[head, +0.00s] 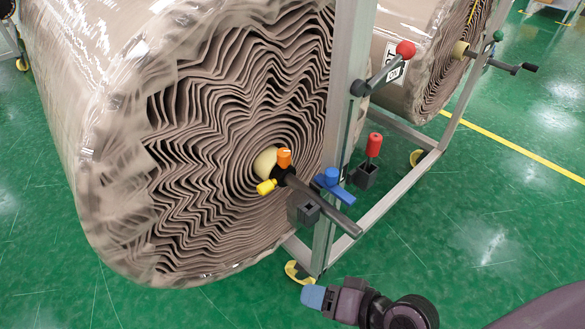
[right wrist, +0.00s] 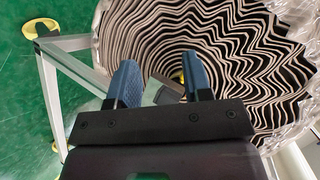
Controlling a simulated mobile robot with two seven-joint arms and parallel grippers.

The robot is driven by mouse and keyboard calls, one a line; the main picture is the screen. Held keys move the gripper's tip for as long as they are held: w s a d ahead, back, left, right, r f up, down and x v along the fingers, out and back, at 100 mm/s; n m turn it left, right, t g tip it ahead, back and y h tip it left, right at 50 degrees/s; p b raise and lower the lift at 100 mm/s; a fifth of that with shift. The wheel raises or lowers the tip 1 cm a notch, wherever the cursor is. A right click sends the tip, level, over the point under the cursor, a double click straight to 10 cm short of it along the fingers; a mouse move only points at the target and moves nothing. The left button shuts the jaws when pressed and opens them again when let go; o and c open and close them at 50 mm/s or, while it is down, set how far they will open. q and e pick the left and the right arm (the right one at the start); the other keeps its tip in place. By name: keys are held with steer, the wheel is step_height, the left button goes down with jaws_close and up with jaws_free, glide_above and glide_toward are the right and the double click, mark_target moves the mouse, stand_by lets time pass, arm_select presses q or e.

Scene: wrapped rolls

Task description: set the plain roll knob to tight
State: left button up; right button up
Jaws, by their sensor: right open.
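A large wrapped brown roll (head: 205,140) fills the left of the head view on its stand. It bears no label that I can see. At its core end are an orange knob (head: 284,157) with a pale mark, a yellow knob (head: 266,187) and a dark bar. A blue lever (head: 334,186) is on the stand post. I cannot tell which is the plain roll knob, and no tight mark is legible. My right gripper (head: 313,297) is below and in front of these, apart from them. In the right wrist view its blue fingers (right wrist: 161,82) are apart.
The stand's grey post (head: 338,120) rises right of the roll end. A red-handled part (head: 374,146) and a red-ball lever (head: 405,49) stick out beside it. A second roll (head: 425,45) with a white label stands behind. Green floor (head: 470,230) is clear at right.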

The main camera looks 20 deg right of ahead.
steer(key=w+r+m+t+h, duration=0.1)
steer(key=w+r+m+t, duration=0.9)
steer(key=w+m, duration=0.35)
steer(key=m+h, duration=0.9)
steer(key=m, duration=0.8)
glide_toward(282, 148)
steer(key=shift+s+a+r+g, duration=0.1)
steer(key=shift+s+r+g, duration=0.15)
steer(key=shift+r, duration=0.25)
steer(key=shift+s+a+r+g, duration=0.15)
steer(key=shift+s+r, duration=0.1)
steer(key=shift+r, duration=0.25)
steer(key=shift+w+f+m+g+h, duration=0.45)
steer(key=shift+w+m, duration=0.1)
steer(key=shift+m, duration=0.5)
steer(key=w, duration=0.3)
steer(key=w+d+b, duration=0.1)
steer(key=w, duration=0.2)
steer(key=w+d, duration=0.1)
steer(key=w, duration=0.3)
steer(key=shift+f, duration=0.1)
steer(key=shift+w, duration=0.2)
steer(key=shift+c, duration=0.2)
